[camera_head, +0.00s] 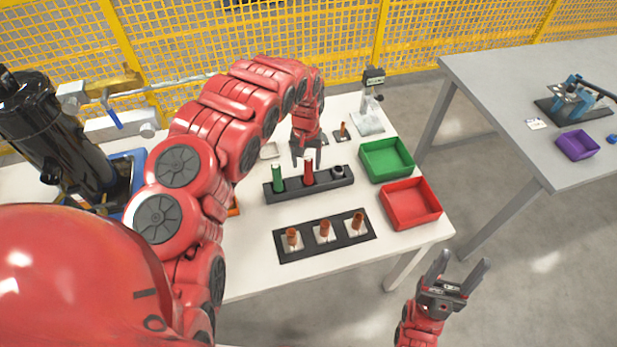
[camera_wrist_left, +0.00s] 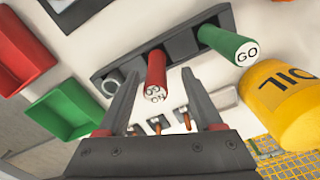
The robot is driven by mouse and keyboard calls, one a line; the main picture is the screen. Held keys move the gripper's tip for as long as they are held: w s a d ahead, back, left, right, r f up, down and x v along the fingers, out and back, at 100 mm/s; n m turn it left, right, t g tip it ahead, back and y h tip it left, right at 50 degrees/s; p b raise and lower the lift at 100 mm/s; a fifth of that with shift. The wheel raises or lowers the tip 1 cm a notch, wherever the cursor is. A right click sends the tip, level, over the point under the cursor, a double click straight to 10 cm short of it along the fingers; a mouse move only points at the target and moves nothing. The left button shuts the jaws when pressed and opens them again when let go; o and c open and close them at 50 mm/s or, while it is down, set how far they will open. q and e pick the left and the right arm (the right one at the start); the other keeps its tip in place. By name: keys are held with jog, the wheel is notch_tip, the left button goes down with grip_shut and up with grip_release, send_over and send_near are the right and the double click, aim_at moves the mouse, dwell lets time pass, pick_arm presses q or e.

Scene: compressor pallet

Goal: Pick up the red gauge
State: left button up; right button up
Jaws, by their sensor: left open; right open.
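The red gauge (camera_head: 308,174) stands upright in the middle slot of a black holder (camera_head: 335,185) on the white table. In the left wrist view the red gauge (camera_wrist_left: 156,72) shows its white lettered end. My left gripper (camera_head: 306,158) is open and points down just above it. In the left wrist view the fingers of my left gripper (camera_wrist_left: 155,85) appear on either side of the gauge's end; I cannot tell whether they touch it. The green gauge (camera_head: 277,176) stands in the holder's left slot. My right gripper (camera_head: 455,268) is open and empty, off the table's front right edge.
A green bin (camera_head: 387,141) and a red bin (camera_head: 437,222) sit at the table's right. A black plate (camera_head: 281,257) with several copper-coloured pieces lies in front. The yellow oil container (camera_wrist_left: 285,95) is close by in the left wrist view. A grey table (camera_head: 480,85) stands right.

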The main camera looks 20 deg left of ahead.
aim_at(308, 173)
pick_arm(q)
jog(key=shift+f, duration=0.6)
jog(key=shift+w+d+f+p, duration=0.15)
jog(key=shift+f+p, duration=0.25)
jog(key=shift+f, duration=0.25)
jog(key=shift+w+d+f+p, duration=0.1)
jog(key=shift+f+p, duration=0.3)
jog(key=shift+f, duration=0.25)
jog(key=shift+w+f, duration=0.15)
jog(key=shift+f, duration=1.15)
jog(key=shift+a, duration=0.1)
grip_shut()
